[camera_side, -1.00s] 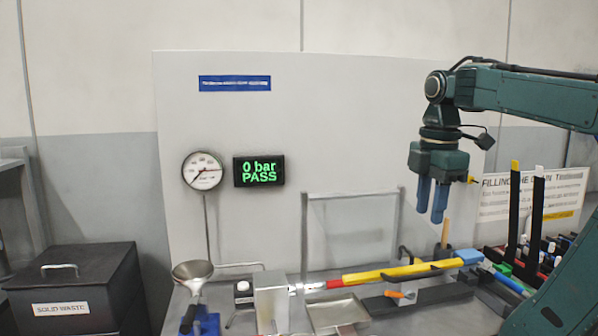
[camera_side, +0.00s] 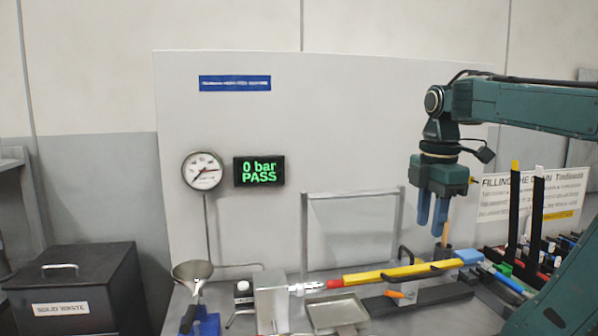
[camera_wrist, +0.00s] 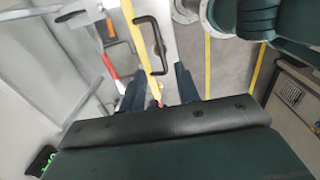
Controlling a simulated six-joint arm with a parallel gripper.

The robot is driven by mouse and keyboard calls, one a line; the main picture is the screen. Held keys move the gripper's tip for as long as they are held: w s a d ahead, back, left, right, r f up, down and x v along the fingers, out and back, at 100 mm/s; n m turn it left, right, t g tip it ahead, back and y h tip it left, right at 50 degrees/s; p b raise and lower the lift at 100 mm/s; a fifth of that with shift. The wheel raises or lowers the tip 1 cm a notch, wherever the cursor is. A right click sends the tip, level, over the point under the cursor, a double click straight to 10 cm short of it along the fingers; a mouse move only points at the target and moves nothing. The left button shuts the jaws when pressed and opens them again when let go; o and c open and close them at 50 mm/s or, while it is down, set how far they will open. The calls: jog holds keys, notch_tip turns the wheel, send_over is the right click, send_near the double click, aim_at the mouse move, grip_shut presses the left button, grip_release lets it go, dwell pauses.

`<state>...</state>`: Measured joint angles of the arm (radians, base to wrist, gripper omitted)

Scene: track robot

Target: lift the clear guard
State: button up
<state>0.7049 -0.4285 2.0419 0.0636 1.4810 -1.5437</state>
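The clear guard (camera_side: 350,228) looks like a see-through panel in a grey frame, standing upright behind the yellow bar (camera_side: 400,272). A dark loop handle (camera_side: 403,255) shows near its lower right; I cannot tell for sure that it belongs to the guard. In the wrist view a black handle (camera_wrist: 159,45) lies ahead of the fingers, close to the yellow bar (camera_wrist: 143,40). My gripper (camera_side: 432,232) hangs pointing down above and right of the handle, apart from it.
A gauge (camera_side: 203,171) and a display (camera_side: 259,171) reading "0 bar PASS" are on the back panel. A funnel (camera_side: 193,270), a metal tray (camera_side: 338,314) and an orange-handled tool (camera_side: 401,294) are at the front. Tall black posts (camera_side: 514,215) stand right of my gripper.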

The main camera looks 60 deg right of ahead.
aim_at(422, 275)
jog(key=f, duration=0.9)
jog(key=shift+w+d+f, duration=0.15)
jog(key=shift+d+f, duration=0.05)
jog(key=shift+f, duration=0.2)
jog(key=shift+c, duration=0.2)
grip_shut()
